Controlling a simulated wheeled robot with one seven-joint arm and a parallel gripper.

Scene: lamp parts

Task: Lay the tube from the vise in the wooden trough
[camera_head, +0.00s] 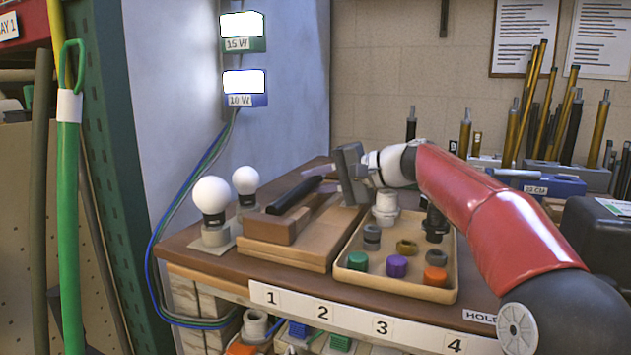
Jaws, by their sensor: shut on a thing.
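A black tube (292,196) is tilted in the picture, its near end low at the left. My gripper (325,180) is shut on its far right end. The tube shows over the wooden trough (271,228), at the trough's left side and roughly in line with it. I cannot tell whether it rests on the wood or hangs just above it. My wrist and red arm come in from the right. A blue vise-like block (545,184) with a label stands at the back right, partly hidden by my arm.
Two white bulbs (211,196) stand left of the trough. A tan tray (395,284) with coloured caps and sockets lies right of it, under my arm. Several upright rods (530,105) stand at the back right. A numbered strip (352,318) marks the bench's front edge.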

